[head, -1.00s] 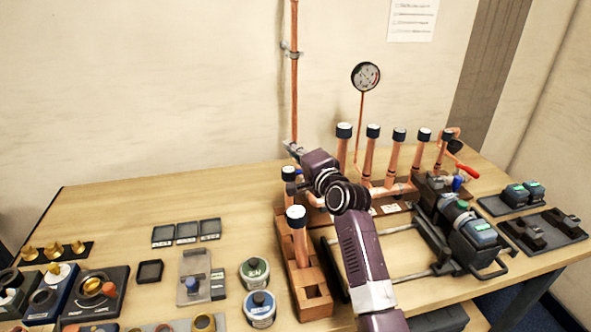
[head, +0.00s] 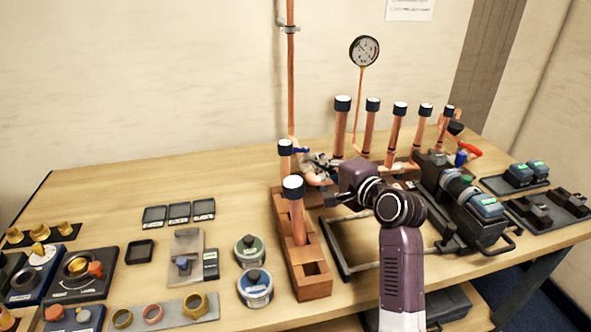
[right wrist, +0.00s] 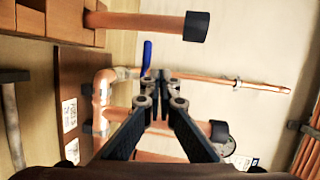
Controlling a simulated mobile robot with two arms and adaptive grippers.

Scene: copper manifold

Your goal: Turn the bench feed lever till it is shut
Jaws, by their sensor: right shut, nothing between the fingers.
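A blue lever (head: 302,149) sits at the foot of the copper feed pipe (head: 291,85), behind the manifold's left end. It sticks out to the side, roughly square to that pipe. In the right wrist view the blue lever (right wrist: 147,55) stands just beyond my fingertips, also crosswise to the pipe (right wrist: 215,80). My right gripper (head: 318,166) is shut and empty, close to the lever at its right and slightly below; the gap or contact is hard to judge. The right gripper's fingers (right wrist: 160,90) also show in the wrist view. My left gripper is not in view.
Capped copper risers (head: 341,128) stand close to my right gripper, with a gauge (head: 364,51) behind. A red lever (head: 468,151) is at the far right end. A brown block (head: 316,288) and tins (head: 255,287) stand in front. The back left bench is clear.

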